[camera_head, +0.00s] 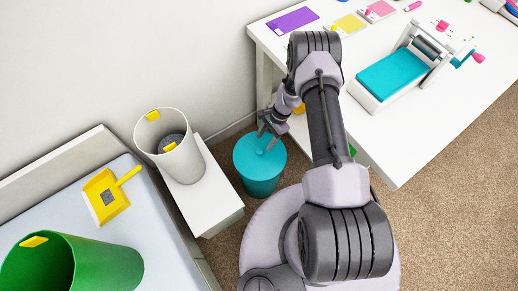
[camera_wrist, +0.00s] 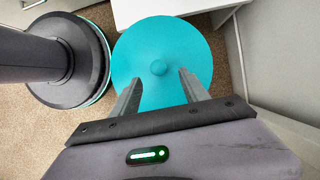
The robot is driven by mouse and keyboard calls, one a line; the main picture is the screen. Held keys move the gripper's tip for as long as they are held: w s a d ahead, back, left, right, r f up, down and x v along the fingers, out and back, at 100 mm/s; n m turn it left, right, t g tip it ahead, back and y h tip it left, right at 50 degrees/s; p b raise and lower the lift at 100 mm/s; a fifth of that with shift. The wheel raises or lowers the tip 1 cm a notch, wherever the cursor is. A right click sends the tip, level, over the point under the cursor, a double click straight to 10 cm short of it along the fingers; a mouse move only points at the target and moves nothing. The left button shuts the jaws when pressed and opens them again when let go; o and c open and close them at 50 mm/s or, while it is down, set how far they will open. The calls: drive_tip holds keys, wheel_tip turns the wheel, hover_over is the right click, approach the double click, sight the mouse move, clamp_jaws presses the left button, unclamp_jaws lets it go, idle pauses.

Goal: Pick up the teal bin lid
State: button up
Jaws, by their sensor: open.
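The teal bin lid (camera_head: 259,158) is a round disc with a small teal knob at its centre. It sits on top of a teal bin (camera_head: 262,186) on the carpet, between a white stand and the white table. In the wrist view the lid (camera_wrist: 140,50) fills the upper middle, with its knob (camera_wrist: 159,68) just beyond my fingertips. My gripper (camera_head: 268,133) is open and empty above the lid. In the wrist view its two fingers (camera_wrist: 156,77) point at the knob from either side. I cannot tell the exact height of the fingertips above it.
A white bin (camera_head: 190,160) stands on the white stand (camera_head: 222,206) to the left. A yellow dustpan (camera_head: 106,197) and a green bin (camera_head: 105,265) are on the bed-like surface at left. The white table (camera_head: 390,140) at right holds a teal press (camera_head: 392,75).

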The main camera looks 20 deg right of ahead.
sight(260, 151)
drive_tip(key=b+x, duration=0.3)
drive_tip(key=x, duration=0.5)
drive_tip(key=shift+s+f, duration=0.15)
drive_tip(key=shift+s, duration=0.05)
clamp_jaws()
